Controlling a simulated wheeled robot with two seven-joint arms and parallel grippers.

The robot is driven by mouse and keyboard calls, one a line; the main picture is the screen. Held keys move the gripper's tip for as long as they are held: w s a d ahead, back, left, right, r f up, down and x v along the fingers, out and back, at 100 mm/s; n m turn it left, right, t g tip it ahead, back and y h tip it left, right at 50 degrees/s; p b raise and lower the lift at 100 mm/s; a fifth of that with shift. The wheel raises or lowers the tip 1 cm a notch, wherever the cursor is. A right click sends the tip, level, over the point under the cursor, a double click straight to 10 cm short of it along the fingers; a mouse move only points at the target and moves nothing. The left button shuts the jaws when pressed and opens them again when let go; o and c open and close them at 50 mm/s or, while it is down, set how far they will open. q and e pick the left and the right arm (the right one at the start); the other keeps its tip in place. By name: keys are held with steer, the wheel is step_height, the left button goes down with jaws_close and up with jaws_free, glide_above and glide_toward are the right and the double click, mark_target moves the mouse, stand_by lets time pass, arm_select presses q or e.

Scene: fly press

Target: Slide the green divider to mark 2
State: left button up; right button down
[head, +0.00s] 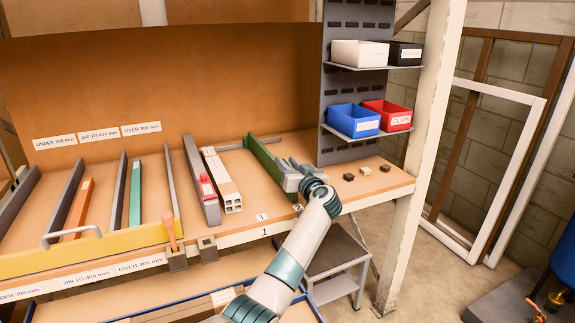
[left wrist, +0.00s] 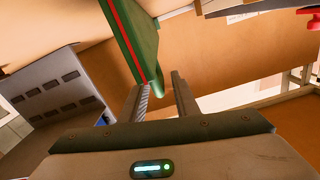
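The green divider (head: 262,154) stands on the wooden shelf, running from back to front, right of the long white square-section pieces (head: 222,180). In the left wrist view it is a green panel with a red stripe (left wrist: 132,40). My left gripper (head: 284,174) is at the divider's front end. In the left wrist view its two fingers (left wrist: 160,86) are apart, with the divider's near end by the tips, closer to the left finger; I cannot tell if they touch. The mark 2 label (head: 298,208) is on the shelf's front edge, beside my gripper. My right gripper is not in view.
A mark 1 label (head: 262,217) lies left of mark 2. Blue (head: 352,121) and red (head: 388,115) bins hang above.

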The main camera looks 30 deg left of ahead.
arm_select(q)
steer(key=shift+d, duration=0.1)
